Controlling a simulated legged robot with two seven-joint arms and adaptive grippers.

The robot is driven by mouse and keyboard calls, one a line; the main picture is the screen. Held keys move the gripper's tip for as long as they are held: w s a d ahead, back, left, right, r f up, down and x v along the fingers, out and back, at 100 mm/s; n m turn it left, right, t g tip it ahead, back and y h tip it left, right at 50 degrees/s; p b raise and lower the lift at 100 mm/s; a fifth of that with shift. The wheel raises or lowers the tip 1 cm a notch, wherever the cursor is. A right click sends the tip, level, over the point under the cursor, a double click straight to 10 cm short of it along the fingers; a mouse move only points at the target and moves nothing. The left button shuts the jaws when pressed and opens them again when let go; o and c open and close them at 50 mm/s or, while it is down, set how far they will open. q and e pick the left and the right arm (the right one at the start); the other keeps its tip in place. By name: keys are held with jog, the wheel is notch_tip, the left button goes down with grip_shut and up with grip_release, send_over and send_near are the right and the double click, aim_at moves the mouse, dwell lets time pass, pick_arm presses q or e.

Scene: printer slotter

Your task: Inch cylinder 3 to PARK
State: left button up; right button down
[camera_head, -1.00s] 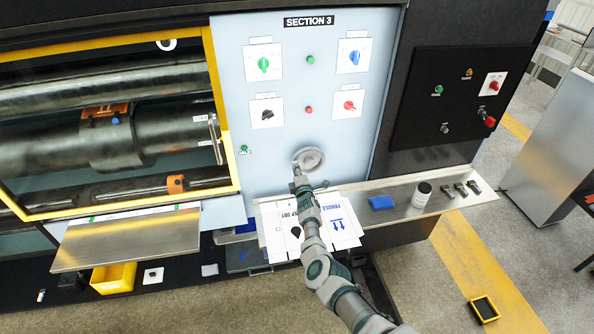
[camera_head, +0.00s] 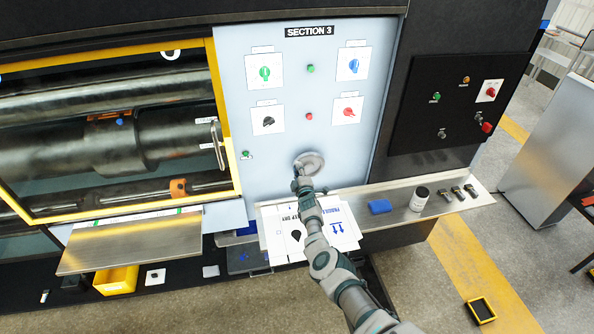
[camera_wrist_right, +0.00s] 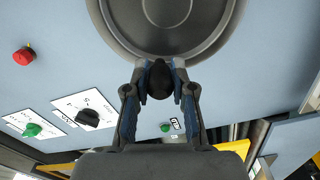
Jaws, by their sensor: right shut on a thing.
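A grey handwheel (camera_head: 309,163) is mounted low on the light blue SECTION 3 panel (camera_head: 272,185). My right gripper (camera_head: 301,182) is at the lower left of the wheel. In the right wrist view my right gripper (camera_wrist_right: 160,90) is shut on the wheel's dark handle knob (camera_wrist_right: 159,79), with a finger on each side of it. The wheel's rim (camera_wrist_right: 115,40) fills the top of that view. Large dark cylinders (camera_head: 95,147) lie behind the yellow-framed window at left. My left gripper is not in view.
Knobs, including a black selector (camera_head: 268,121), and small buttons sit above the wheel. A metal shelf (camera_head: 400,220) below right carries a blue block (camera_head: 380,207), a jar (camera_head: 419,199) and several bolts. Printed white sheets (camera_head: 285,225) lie under my arm.

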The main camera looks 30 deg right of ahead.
jog(key=shift+d+r, duration=0.2)
jog(key=shift+r, duration=0.2)
jog(key=c, duration=1.1)
grip_release()
jog(key=shift+o, duration=0.7)
jog(key=shift+f, duration=0.3)
